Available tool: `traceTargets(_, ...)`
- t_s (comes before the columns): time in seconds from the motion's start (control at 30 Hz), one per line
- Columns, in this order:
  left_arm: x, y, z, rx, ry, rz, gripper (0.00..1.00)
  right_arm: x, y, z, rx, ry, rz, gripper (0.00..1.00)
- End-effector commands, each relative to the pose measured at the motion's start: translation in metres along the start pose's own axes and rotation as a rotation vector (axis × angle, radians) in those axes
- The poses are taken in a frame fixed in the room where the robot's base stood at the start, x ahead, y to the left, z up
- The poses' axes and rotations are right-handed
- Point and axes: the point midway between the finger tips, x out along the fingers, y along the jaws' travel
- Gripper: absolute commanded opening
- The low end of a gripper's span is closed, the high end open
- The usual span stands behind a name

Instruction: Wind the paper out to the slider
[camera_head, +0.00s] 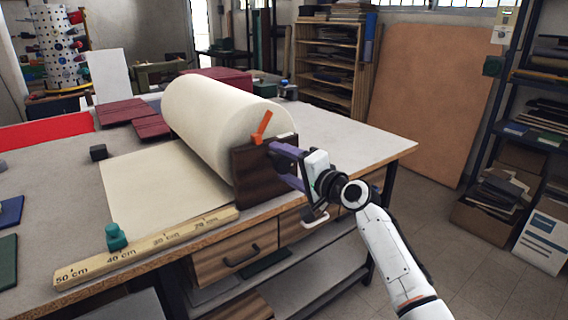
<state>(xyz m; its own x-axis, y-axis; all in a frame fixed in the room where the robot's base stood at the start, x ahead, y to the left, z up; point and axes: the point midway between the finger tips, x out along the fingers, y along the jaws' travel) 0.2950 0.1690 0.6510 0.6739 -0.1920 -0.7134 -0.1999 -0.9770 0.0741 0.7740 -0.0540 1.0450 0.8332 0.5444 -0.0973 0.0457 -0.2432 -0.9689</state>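A big cream paper roll (205,118) lies on the workbench, with a dark wooden end panel (250,178) at its near end. An orange lever (262,128) stands at the panel's top. A paper sheet (160,185) runs left from under the roll, flat on the bench; its left edge comes down close to the teal slider (116,237). The slider sits on a wooden ruler (180,238) along the front edge, near the 40 cm mark. My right gripper (278,165) is at the end panel, its purple fingers apart; contact is unclear. My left gripper is out of view.
A small black block (98,153) and dark red covers (150,127) lie left of the roll. Blue and green covers are at the left edge. Drawers (225,258) sit below the bench top. The bench right of the roll (345,135) is clear.

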Motion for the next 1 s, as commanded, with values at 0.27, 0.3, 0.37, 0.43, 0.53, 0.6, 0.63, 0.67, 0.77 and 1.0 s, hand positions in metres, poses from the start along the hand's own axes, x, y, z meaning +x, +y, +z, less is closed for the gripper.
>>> traceTargets(0.27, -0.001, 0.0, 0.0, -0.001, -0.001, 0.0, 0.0, -0.004, -0.001, -0.001, -0.001, 0.002, -0.002, 0.61)
traceTargets(0.3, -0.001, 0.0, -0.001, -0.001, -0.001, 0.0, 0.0, -0.007, -0.001, -0.001, -0.001, 0.001, -0.002, 0.61)
traceTargets(0.37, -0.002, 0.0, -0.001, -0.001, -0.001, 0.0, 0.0, -0.014, -0.001, -0.002, -0.001, 0.002, -0.003, 0.61)
traceTargets(0.43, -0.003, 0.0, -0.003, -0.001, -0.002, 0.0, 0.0, -0.023, -0.001, -0.001, -0.003, 0.002, -0.002, 0.61)
traceTargets(0.53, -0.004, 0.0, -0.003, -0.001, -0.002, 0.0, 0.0, -0.04, 0.0, -0.001, -0.002, 0.002, -0.001, 0.61)
traceTargets(0.6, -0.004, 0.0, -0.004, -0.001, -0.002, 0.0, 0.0, -0.052, 0.0, -0.001, -0.002, 0.003, -0.001, 0.61)
traceTargets(0.63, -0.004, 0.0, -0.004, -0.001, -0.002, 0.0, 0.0, -0.057, 0.0, -0.001, -0.001, 0.002, -0.001, 0.61)
traceTargets(0.67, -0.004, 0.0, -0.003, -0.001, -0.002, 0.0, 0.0, -0.062, 0.001, -0.001, -0.002, 0.002, -0.001, 0.61)
traceTargets(0.77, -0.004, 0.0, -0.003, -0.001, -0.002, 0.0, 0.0, -0.078, 0.0, 0.0, -0.002, 0.001, 0.0, 0.61)
traceTargets(1.0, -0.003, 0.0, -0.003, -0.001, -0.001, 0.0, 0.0, -0.101, 0.0, 0.0, -0.001, 0.002, -0.001, 0.61)
